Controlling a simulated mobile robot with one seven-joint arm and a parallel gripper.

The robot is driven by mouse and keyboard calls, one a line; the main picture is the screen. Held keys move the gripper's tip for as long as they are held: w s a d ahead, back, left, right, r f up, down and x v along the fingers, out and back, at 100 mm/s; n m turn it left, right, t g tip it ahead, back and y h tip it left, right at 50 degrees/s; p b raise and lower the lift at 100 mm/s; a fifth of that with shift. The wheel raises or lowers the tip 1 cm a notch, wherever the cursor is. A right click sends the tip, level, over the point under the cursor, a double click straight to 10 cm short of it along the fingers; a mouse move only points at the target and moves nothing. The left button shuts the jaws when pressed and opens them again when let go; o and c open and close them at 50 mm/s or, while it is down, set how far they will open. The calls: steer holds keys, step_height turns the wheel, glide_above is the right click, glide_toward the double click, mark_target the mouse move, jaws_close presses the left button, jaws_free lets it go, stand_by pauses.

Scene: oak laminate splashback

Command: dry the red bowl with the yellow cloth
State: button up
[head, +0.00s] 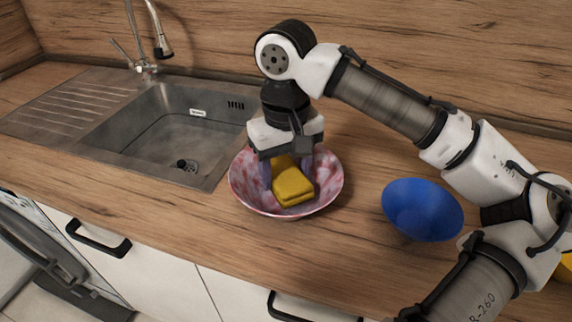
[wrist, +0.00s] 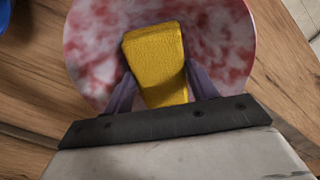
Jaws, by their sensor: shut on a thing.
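The red bowl (head: 325,170), mottled red and white, stands upright on the counter in the middle of the head view. It fills the top of the wrist view (wrist: 215,40). The yellow cloth (head: 293,188) is a folded pad inside the bowl. In the wrist view the cloth (wrist: 155,55) sits between my two purple fingers. My gripper (head: 287,175) points down into the bowl, shut on the cloth. I cannot tell whether the cloth presses on the bowl's inner surface. Part of the bowl's back is hidden behind my gripper.
A blue bowl (head: 422,209) stands to the right on the wooden counter (head: 130,185), under my arm. A steel sink (head: 165,130) with a tap (head: 146,65) lies to the left. A yellow thing (head: 566,266) shows at the right edge. Counter between the bowls is clear.

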steer(key=shift+f, duration=0.2)
steer(key=shift+s+a+r+p, duration=0.1)
steer(key=shift+s+a+p, duration=0.15)
steer(key=shift+a+p, duration=0.2)
steer(key=shift+w+d+r+p, duration=0.1)
steer(key=shift+w+d+p, duration=0.3)
steer(key=shift+d, duration=0.5)
steer(key=shift+a, duration=0.15)
steer(key=shift+s+a+r+p, duration=0.15)
steer(key=shift+s+a+p, duration=0.25)
steer(key=shift+a, duration=0.35)
